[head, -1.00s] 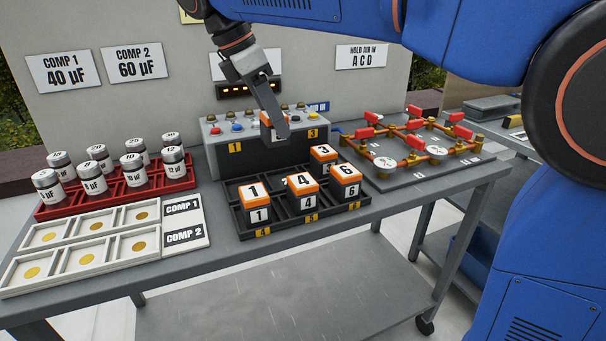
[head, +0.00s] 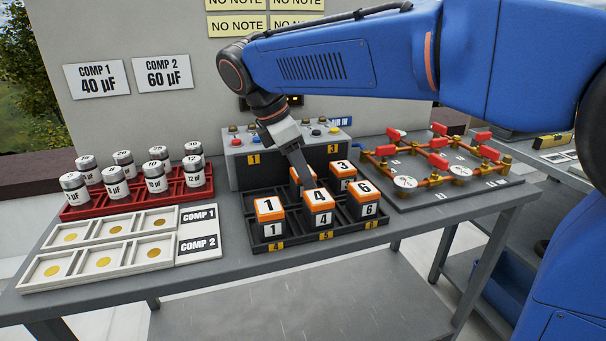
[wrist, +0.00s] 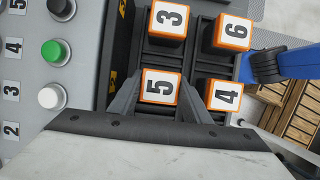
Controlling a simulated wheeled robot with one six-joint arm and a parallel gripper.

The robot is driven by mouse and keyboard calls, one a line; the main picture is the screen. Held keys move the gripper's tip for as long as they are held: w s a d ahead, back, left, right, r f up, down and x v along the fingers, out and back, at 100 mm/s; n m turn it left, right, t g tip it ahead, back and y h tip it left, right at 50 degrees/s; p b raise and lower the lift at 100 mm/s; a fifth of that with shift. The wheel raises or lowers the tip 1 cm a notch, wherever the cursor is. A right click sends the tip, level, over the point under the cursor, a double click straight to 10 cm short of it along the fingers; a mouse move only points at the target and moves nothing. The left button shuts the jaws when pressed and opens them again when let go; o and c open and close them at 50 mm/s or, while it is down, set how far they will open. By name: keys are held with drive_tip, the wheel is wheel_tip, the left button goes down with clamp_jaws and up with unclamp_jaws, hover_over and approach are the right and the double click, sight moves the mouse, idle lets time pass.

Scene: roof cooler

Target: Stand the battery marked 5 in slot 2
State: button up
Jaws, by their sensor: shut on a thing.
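The battery marked 5 (wrist: 158,87), white-topped with an orange band, is between the fingers of my gripper (wrist: 160,98) in the wrist view. In the head view my gripper (head: 300,172) reaches down into the back middle of the black tray (head: 300,243), at slot 2. There battery 5 (head: 295,176) is mostly hidden behind a finger and battery 4 (head: 319,200). It looks upright, in line with battery 3 (head: 343,169) on its right. I cannot tell whether its base touches the slot floor.
Battery 1 (head: 269,207) and battery 6 (head: 364,190) stand in the front row, either side of battery 4. The back left slot looks empty. A grey button box (head: 240,172) stands close behind the tray. A red capacitor rack (head: 128,202) is at left.

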drive_tip(key=shift+f, duration=0.15)
drive_tip(key=o, duration=1.3)
drive_tip(key=v, duration=1.2)
drive_tip(key=shift+a, duration=0.1)
drive_tip(key=shift+s, duration=0.1)
